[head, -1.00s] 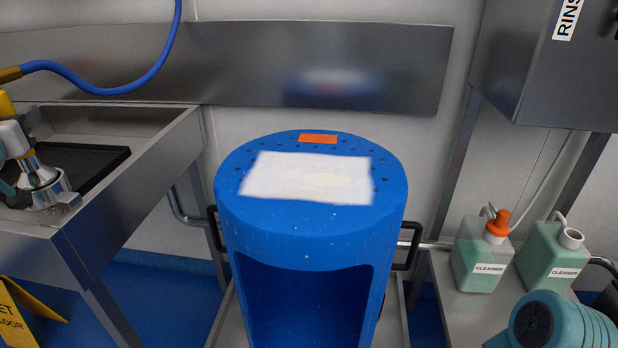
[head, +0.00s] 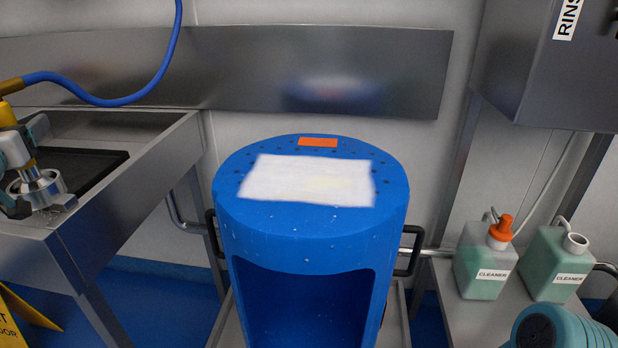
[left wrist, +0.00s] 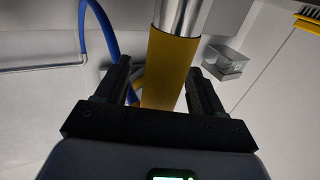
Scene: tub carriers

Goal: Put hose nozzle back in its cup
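The hose nozzle, with a yellow body (head: 27,160) and chrome end, stands slightly tilted at the left over the sink's front corner. Its chrome end is at a round steel cup (head: 40,190); I cannot tell how deep it sits. My left gripper (head: 18,150) is beside the yellow body. In the left wrist view the black fingers (left wrist: 160,85) stand on either side of the yellow body (left wrist: 170,75), with a gap showing on the left; they look open around it. The right gripper is out of view; only my teal arm link shows at bottom right.
A blue hose (head: 110,102) loops above the steel sink (head: 110,190). A blue tub (head: 312,235) with a white cloth (head: 308,180) stands in the middle. Cleaner bottles (head: 487,262) are on a shelf at right. A yellow floor sign (head: 20,315) stands at lower left.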

